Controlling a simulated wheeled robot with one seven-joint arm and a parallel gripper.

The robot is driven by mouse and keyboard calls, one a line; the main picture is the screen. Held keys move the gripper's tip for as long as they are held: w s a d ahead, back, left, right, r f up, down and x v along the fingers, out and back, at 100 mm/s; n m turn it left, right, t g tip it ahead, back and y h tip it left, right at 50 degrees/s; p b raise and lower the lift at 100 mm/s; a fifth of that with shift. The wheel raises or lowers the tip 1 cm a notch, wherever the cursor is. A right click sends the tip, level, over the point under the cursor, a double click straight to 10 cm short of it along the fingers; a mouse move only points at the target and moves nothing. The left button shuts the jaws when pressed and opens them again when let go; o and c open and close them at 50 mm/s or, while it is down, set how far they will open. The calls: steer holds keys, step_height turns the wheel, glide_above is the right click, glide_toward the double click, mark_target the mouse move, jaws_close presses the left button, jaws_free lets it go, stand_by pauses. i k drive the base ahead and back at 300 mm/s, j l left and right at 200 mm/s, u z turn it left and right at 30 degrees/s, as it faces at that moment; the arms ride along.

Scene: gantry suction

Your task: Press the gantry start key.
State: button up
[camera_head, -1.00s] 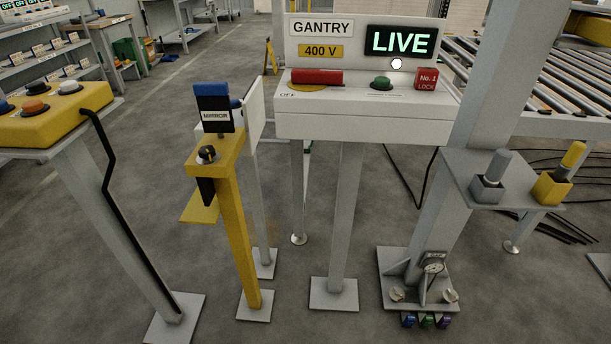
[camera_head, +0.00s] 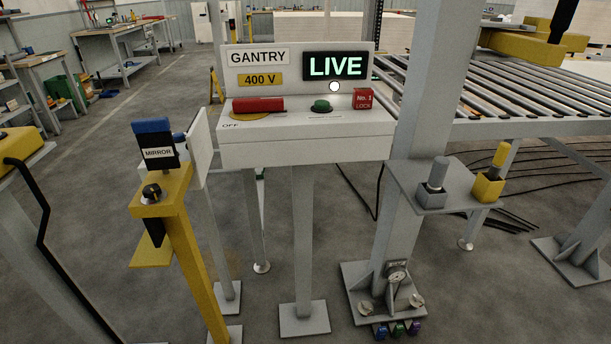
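The gantry panel (camera_head: 300,151) is a pale box on legs in the middle of the view. Its upright back carries a "GANTRY" sign (camera_head: 259,57), a yellow "400 V" label (camera_head: 260,80) and a lit green "LIVE" sign (camera_head: 335,67). On its top are a red handle (camera_head: 258,104) lying sideways near "OFF", a green knob or button (camera_head: 321,106) and a red "No. 1 LOCK" block (camera_head: 362,99). A round white spot (camera_head: 334,87) shows below the LIVE sign. No key is labelled as start. My gripper is not in view.
A yellow post with a dark knob (camera_head: 151,192) and a "MIRROR" tag (camera_head: 158,153) stands left of the panel. A yellow control box (camera_head: 22,147) is cut off at the left edge. A grey column (camera_head: 418,90) with a shelf and a roller conveyor (camera_head: 480,95) stand right.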

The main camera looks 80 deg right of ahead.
mark_target(321, 104)
steer(key=z, duration=2.45)
